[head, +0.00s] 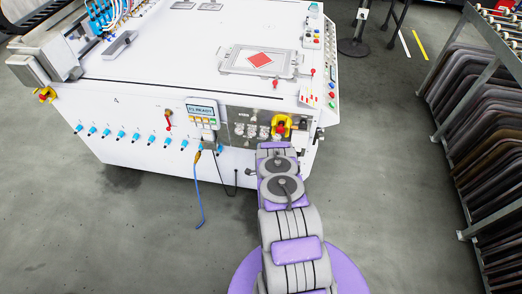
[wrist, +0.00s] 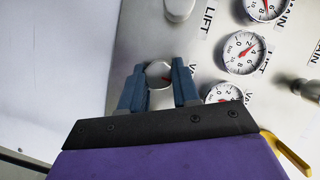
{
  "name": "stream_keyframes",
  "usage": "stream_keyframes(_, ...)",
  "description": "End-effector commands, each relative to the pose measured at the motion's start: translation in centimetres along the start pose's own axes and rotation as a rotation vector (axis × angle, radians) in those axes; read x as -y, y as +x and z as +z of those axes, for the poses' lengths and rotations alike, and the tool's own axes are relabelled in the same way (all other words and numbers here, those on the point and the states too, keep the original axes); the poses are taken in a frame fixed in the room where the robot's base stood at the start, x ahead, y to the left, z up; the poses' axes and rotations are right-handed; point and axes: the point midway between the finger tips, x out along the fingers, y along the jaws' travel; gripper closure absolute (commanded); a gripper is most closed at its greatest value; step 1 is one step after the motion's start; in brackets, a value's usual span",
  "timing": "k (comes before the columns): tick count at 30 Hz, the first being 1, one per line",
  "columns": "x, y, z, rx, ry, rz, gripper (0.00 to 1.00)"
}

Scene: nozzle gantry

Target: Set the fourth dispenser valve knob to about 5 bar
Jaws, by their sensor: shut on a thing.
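The gauge panel (wrist: 120,40) is grey metal. A round gauge (wrist: 243,52) beside a LIFT label has a red needle on its dial. A lower gauge (wrist: 225,93) is partly cut by the gripper. I cannot tell from the labels which dispenser valve this knob is. In the head view the panel shows beyond my arm, which hides my gripper and the knob.
A MAIN gauge (wrist: 262,8) and another pale knob (wrist: 180,8) are near the top of the wrist view. A metal fitting (wrist: 308,88) is at right. In the head view, a yellow-red switch (head: 281,126) is close by my arm, and a rack (head: 480,120) stands at right.

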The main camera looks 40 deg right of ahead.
Motion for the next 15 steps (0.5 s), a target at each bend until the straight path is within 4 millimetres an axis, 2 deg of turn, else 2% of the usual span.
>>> stream_keyframes(14, -0.11, 0.02, -0.4, -0.009, 0.013, -0.004, 1.0)
stream_keyframes(15, -0.12, 0.02, -0.4, -0.009, 0.013, -0.004, 0.67)
